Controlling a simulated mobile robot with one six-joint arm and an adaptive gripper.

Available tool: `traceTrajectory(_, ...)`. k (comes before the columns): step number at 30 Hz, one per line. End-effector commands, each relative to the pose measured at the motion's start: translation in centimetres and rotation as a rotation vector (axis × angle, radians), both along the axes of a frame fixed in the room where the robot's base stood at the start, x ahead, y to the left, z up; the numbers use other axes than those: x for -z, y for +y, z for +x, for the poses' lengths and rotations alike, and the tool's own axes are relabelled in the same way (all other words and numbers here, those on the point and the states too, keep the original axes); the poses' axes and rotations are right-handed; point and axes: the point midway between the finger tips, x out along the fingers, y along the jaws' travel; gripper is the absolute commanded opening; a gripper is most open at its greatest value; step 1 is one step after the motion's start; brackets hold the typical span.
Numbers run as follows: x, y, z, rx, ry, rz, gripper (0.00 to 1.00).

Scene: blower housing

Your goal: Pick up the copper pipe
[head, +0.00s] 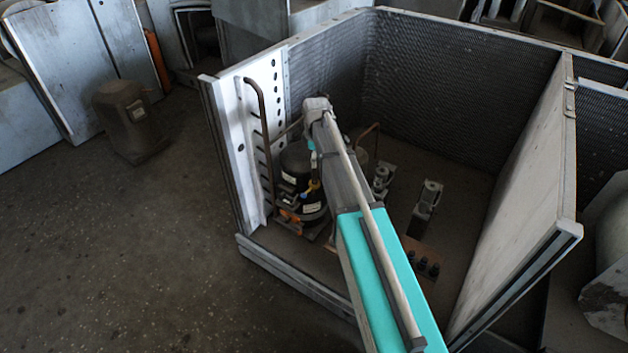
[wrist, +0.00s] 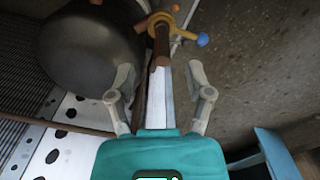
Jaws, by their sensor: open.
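In the wrist view my gripper (wrist: 160,75) is open, its two grey fingers apart with nothing held. A brown copper pipe (wrist: 161,46) shows beyond the fingertips, in line with the gap between them. Its upper end meets a brass valve fitting (wrist: 157,20) with a blue knob. I cannot tell how far it is from the fingers. In the head view a bent brown pipe (head: 262,130) stands along the white perforated panel, and another bent pipe (head: 368,132) shows behind my arm. My arm reaches into the housing; its fingers are hidden there.
A dark compressor (head: 296,160) stands beside my wrist; a dark rounded body (wrist: 88,48) lies left of the fingers. Mesh walls and a grey side panel (head: 520,190) enclose the housing (head: 300,275). Metal brackets (head: 427,198) stand on its floor. Open floor (head: 120,240) lies left.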

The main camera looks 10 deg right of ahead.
Motion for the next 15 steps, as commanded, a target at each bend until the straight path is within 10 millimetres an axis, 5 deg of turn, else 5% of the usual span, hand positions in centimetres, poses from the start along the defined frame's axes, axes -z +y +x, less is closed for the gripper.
traceTrajectory(15,0.92,-0.01,0.0,0.0,0.0,0.0,0.66)
